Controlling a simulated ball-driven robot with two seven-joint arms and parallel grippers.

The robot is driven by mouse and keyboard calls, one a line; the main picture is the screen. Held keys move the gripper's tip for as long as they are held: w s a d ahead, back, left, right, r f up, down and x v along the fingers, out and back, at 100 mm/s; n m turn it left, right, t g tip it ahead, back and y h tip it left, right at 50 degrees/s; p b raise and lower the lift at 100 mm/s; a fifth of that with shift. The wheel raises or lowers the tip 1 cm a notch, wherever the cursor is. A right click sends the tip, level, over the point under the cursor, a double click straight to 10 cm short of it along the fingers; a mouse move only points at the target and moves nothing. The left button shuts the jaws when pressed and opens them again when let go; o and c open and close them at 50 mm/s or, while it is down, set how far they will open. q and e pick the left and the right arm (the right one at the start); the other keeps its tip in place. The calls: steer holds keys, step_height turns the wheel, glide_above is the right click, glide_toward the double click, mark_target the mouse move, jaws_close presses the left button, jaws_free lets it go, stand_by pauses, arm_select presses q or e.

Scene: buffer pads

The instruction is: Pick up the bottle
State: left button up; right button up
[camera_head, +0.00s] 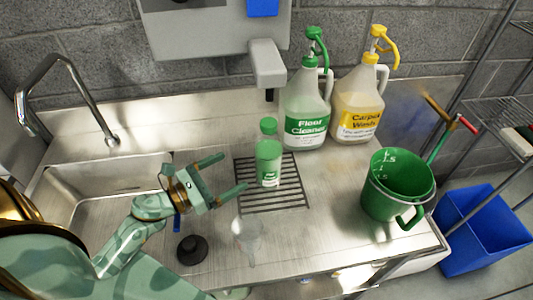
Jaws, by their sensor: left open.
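A small green bottle (268,158) with a green cap stands upright on a dark drain grate in the steel counter. My left gripper (228,173) is open and empty just left of the bottle. Its two fingers point right, towards the bottle, with a gap between them. The fingers look apart from the bottle, though the exact depth between them is hard to tell. My right gripper is not in view.
Floor cleaner (307,105) and carpet wash (357,105) jugs stand behind the bottle. A green measuring jug (397,187) is at right, a clear funnel-like object (246,236) in front, a black knob (192,249) nearby. A sink basin (75,190) and faucet (60,75) are left.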

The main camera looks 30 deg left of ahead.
mark_target(257, 156)
arm_select(q)
steer(key=p+x, duration=0.1)
steer(key=x, duration=0.6)
steer(key=shift+w, duration=0.35)
steer(key=shift+w+d+r, duration=0.1)
steer(key=shift+w+d, duration=0.3)
steer(key=shift+w, duration=0.1)
steer(key=p+x, duration=0.1)
steer(key=x, duration=0.3)
steer(key=shift+a+r, duration=0.15)
steer(key=shift+w, duration=0.35)
steer(key=c, duration=1.6)
